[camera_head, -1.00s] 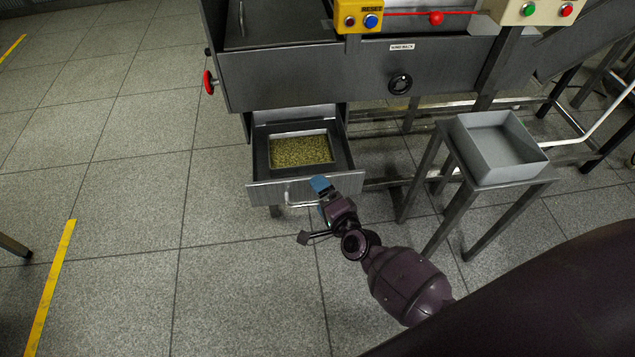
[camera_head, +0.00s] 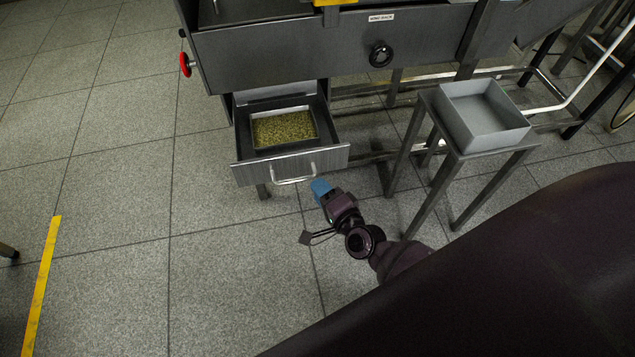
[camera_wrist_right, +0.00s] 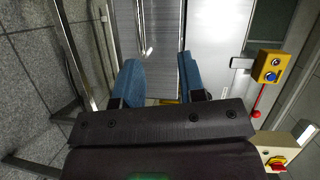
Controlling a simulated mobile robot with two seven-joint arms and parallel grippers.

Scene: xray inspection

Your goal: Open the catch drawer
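The catch drawer (camera_head: 244,142) is pulled out from under the grey machine. A tray of greenish granules (camera_head: 284,128) sits inside it. Its bar handle (camera_head: 293,176) is on the front face and is clear of any grip. My right gripper (camera_head: 320,187), with blue fingertips, is just right of and below the handle, apart from it. In the right wrist view its two blue fingers (camera_wrist_right: 159,62) are spread with nothing between them, and a shiny handle (camera_wrist_right: 147,48) shows beyond the fingertips. My left gripper is not in view.
A grey open bin (camera_head: 482,112) stands on a metal-legged stand to the right of the drawer. A red knob (camera_head: 185,64) and a black handwheel (camera_head: 380,54) are on the machine above.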

